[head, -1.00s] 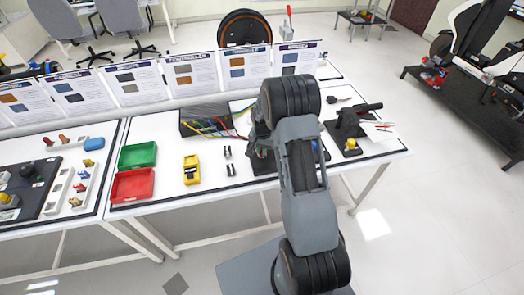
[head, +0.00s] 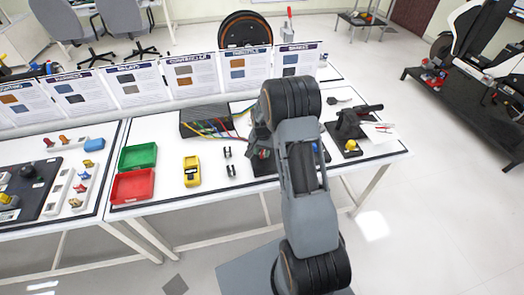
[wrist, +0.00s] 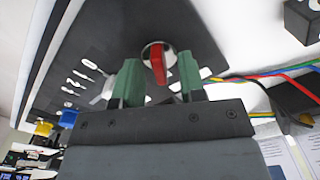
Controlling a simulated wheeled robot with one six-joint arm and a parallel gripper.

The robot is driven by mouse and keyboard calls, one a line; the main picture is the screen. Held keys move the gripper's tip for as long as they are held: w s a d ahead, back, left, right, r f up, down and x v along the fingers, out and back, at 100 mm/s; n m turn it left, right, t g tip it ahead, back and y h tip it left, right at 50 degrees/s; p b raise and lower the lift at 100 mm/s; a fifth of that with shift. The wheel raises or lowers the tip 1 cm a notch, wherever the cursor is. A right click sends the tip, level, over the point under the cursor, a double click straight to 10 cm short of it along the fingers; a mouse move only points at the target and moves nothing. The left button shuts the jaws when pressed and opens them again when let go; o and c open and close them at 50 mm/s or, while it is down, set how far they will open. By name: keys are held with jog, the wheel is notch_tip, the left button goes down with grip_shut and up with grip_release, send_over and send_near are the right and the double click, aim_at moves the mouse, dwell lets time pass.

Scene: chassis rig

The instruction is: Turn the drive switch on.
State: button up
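The drive switch, a red knob (wrist: 157,64) on a round pale base, sits on a dark panel (wrist: 105,38) in the wrist view. Its red handle points roughly along the fingers. My gripper (wrist: 159,72) is open, with one green finger on each side of the red handle. A gap shows between each finger and the handle, and I cannot tell how deep the fingers reach around it. In the head view my own arm hides the switch and most of the gripper.
Coloured cables (wrist: 270,75) run beside the panel. Blue (wrist: 68,117) and yellow (wrist: 43,128) parts lie on its other side. On the table are a green bin (head: 138,156), a red bin (head: 132,185) and a yellow meter (head: 192,171). Upright information boards (head: 190,76) stand behind.

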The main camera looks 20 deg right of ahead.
aim_at(262, 152)
jog(key=shift+r, duration=0.1)
notch_tip(262, 152, up, 14)
jog(key=shift+b, duration=0.45)
jog(key=shift+f, duration=0.2)
dwell(0.3)
